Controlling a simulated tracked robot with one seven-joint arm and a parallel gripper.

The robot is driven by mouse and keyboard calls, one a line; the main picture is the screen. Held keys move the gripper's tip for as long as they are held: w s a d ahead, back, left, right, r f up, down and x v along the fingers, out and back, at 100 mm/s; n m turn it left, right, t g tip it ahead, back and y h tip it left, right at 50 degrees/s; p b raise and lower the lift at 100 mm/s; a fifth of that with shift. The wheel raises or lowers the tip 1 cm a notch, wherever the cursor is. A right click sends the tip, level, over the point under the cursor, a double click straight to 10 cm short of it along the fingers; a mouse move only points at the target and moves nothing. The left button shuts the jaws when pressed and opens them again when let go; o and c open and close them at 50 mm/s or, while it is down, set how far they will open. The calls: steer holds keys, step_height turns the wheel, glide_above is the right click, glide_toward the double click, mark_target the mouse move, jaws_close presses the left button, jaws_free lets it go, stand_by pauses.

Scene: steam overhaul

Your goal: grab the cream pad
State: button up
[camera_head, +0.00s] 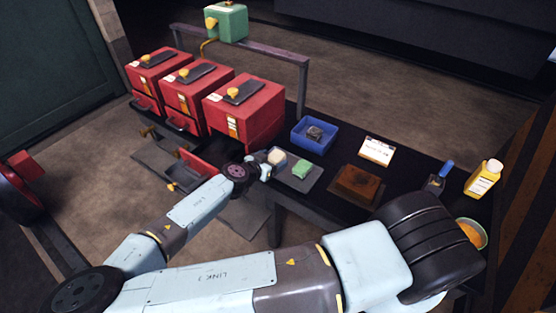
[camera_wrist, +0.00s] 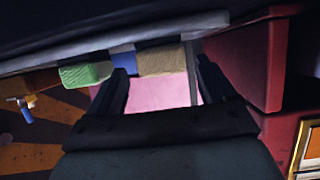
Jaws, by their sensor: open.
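The cream pad (camera_head: 277,156) lies on a dark flat tray (camera_head: 310,183), beside a green pad (camera_head: 302,167). In the wrist view the cream pad (camera_wrist: 162,60) shows between and just beyond my two fingertips, with the green pad (camera_wrist: 86,74) to its left, outside the left finger. My gripper (camera_head: 264,165) is at the near left edge of the cream pad. It also shows in the wrist view (camera_wrist: 163,74), with its fingers apart and nothing held. Whether a finger touches the pad cannot be told.
Red boxes (camera_head: 246,110) stand along the left of the dark table, with an open red drawer (camera_head: 205,165) close to my gripper. A blue bin (camera_head: 313,134) sits behind the pads.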

mark_target(276, 156)
steer(key=shift+x, duration=2.5)
steer(key=shift+w+r, duration=0.15)
steer(key=shift+r, duration=0.05)
steer(key=c, duration=1.1)
steer(key=shift+r, duration=0.1)
